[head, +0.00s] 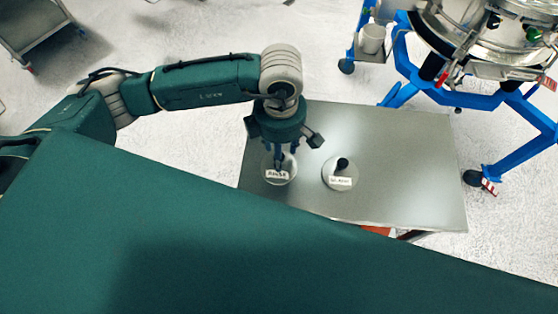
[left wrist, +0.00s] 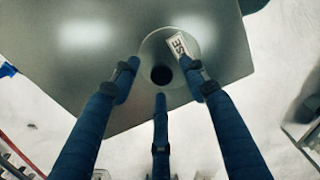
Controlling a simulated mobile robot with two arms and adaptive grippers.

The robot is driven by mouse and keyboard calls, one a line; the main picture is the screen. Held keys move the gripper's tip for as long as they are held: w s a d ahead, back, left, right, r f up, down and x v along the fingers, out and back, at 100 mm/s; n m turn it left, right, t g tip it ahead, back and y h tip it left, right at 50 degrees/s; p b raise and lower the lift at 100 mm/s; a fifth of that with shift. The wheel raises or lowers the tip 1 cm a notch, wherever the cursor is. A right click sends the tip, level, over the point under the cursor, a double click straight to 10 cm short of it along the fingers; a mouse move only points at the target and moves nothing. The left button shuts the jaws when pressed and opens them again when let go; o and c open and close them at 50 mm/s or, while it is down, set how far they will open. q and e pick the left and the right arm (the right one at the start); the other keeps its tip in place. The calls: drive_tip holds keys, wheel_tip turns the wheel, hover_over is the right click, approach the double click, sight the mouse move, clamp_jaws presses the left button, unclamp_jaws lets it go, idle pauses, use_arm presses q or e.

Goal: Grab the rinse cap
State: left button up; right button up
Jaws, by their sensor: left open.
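The rinse cap (head: 287,173) is a pale round disc with a "RINSE" label, on the left part of a metal table (head: 420,160). In the left wrist view the rinse cap (left wrist: 155,45) lies between the fingertips, with a dark round knob at its middle and part of its label showing. My left gripper (head: 279,160) points down over the cap with its three fingers spread (left wrist: 160,78). I cannot tell whether the fingers touch it. My right gripper is not in view.
A second disc-shaped cap (head: 338,174) with a black knob and a white label sits to the right on the table. A blue-framed sifter machine (head: 490,40) stands behind at the right. The table's right part is clear. A grey cart (head: 35,30) is at the far left.

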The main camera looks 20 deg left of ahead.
use_arm(q)
drive_tip(key=shift+s+a+f, duration=0.15)
drive_tip(key=shift+s+f, duration=0.05)
drive_tip(key=shift+f, duration=1)
drive_tip(key=shift+w, duration=0.1)
drive_tip(key=shift+c, duration=1.2)
clamp_jaws()
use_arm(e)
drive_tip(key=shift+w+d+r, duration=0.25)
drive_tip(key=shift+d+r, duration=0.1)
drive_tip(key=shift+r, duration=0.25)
